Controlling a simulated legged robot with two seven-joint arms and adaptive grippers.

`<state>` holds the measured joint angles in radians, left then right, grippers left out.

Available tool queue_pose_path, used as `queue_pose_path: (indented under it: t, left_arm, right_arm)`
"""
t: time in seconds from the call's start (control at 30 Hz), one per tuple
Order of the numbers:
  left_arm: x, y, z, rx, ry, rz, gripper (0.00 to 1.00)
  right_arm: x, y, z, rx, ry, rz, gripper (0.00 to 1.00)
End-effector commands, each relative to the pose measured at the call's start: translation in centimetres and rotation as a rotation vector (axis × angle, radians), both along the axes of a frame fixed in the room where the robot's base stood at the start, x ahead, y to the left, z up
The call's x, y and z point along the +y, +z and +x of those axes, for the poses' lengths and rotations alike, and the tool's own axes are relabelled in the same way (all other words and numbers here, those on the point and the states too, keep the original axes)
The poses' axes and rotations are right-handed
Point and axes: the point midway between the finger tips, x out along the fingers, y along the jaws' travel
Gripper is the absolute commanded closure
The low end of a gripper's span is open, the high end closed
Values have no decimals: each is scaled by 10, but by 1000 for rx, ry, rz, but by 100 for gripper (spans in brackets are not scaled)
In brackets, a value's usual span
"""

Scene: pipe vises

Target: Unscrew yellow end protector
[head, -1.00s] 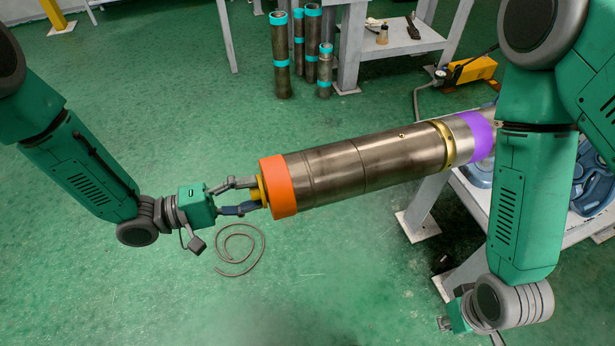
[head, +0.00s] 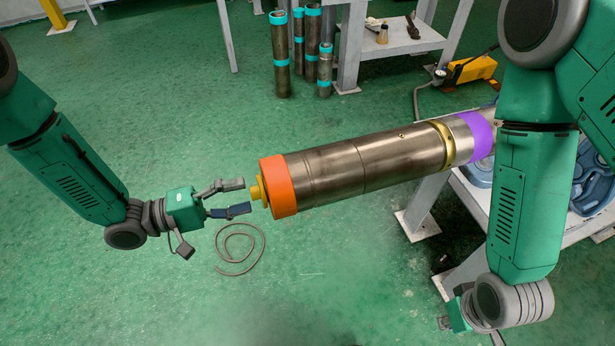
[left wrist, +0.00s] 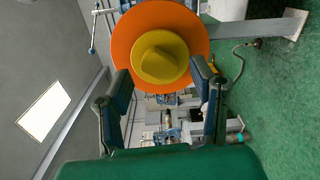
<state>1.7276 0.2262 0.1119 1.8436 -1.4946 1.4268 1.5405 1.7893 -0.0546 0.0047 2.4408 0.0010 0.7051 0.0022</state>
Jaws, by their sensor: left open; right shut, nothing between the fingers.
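The yellow end protector (head: 258,192) sits in the orange-banded left end of a long metal pipe tool (head: 365,165). My left gripper (head: 246,197) is open and empty, just left of the protector and apart from it. In the left wrist view the protector (left wrist: 161,57) shows as a round yellow cap with a raised middle, inside the orange ring (left wrist: 122,47). The open fingers (left wrist: 162,76) stand on either side, below its centre. My right gripper (head: 456,317) is low at the lower right, mostly hidden by its wrist; it is shut and empty.
The pipe's purple-banded end (head: 474,136) lies behind my right arm, over a grey table (head: 465,205). Pipes with teal bands (head: 281,60) stand at the back. A yellow pump (head: 472,70) and a coiled cable (head: 240,262) lie on the green floor.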

Motion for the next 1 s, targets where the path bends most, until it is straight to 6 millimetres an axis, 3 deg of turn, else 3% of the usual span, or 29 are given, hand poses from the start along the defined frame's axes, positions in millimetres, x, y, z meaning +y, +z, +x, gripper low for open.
queue_pose_path:
  t: [0.6,1.0]
  left_arm:
    - [0,-1,0,-913,0,263,50]
    - [-1,0,0,-1248,0,359,50]
  right_arm:
    - [0,-7,0,0,0,0,100]
    - [0,-11,0,0,0,0,100]
